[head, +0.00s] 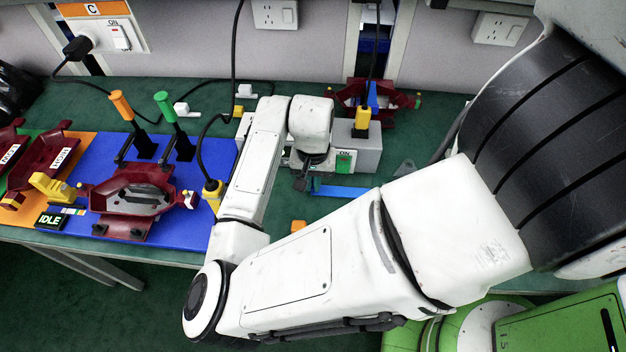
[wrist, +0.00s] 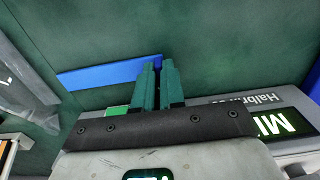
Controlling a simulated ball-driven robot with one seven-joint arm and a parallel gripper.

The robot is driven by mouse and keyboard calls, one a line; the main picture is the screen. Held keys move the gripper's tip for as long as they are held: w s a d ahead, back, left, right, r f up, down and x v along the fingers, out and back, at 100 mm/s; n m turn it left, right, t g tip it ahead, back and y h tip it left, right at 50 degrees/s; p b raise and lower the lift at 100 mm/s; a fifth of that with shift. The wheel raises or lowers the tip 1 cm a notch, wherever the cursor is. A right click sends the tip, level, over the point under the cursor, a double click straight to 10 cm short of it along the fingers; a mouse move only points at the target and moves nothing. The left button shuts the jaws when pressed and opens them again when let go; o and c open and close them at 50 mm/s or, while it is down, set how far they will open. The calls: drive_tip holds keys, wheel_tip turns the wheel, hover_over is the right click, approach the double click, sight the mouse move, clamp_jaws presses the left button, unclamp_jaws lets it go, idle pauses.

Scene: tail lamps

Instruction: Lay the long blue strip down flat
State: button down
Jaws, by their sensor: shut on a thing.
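The long blue strip (head: 342,191) runs to the right from my gripper (head: 313,184), low over the green table top in the head view. In the wrist view the strip (wrist: 100,74) extends left from the teal fingers of my gripper (wrist: 159,68), which are shut on its end. The strip's broad face looks roughly level with the table. I cannot tell whether it touches the surface. The strip's gripped end is partly hidden by the fingers.
A grey box with a green ON switch (head: 344,161) stands just behind the strip. A dark red fixture (head: 350,92) is at the back. A blue board (head: 80,222) with another red fixture (head: 132,198) lies left. An orange block (head: 298,226) sits nearby.

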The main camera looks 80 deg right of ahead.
drive_tip(key=c, duration=1.7)
unclamp_jaws()
drive_tip(key=shift+f, duration=0.15)
drive_tip(key=o, duration=0.5)
wheel_tip(320, 180, up, 12)
drive_tip(key=shift+r+p, duration=0.25)
drive_tip(key=shift+p, duration=0.25)
